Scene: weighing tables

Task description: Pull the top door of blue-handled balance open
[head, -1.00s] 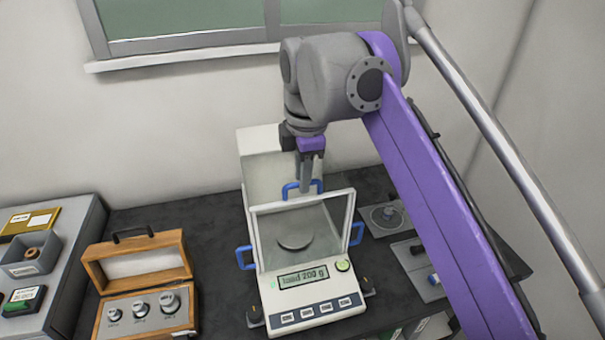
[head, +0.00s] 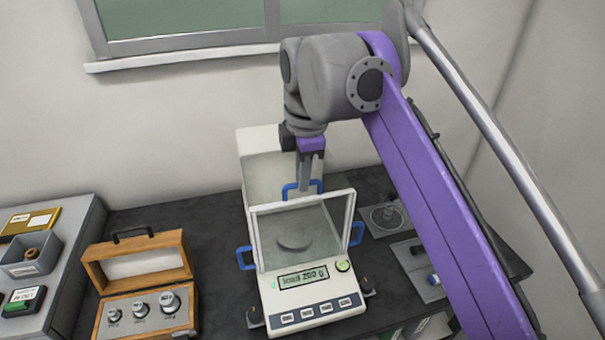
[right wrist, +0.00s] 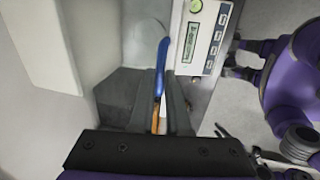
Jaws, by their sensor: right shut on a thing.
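The blue-handled balance (head: 311,299) stands on the dark table, with a white body, a clear draft shield and a round pan (head: 294,241) inside. Its display reads "load 200 g". The top blue handle (head: 288,191) is at the rear of the shield top. My right gripper (head: 304,187) points down at this handle and is shut on it. In the right wrist view the blue handle (right wrist: 161,66) runs between the two grey fingers (right wrist: 160,98). The fingers hide part of the handle. How far the top door is open is hard to tell. My left gripper is not in view.
Blue side handles stick out at the left (head: 245,258) and right (head: 356,233) of the balance. An open wooden weight box (head: 140,285) stands to the left, a grey tray (head: 420,271) to the right. A white upright panel (head: 262,150) rises behind the shield.

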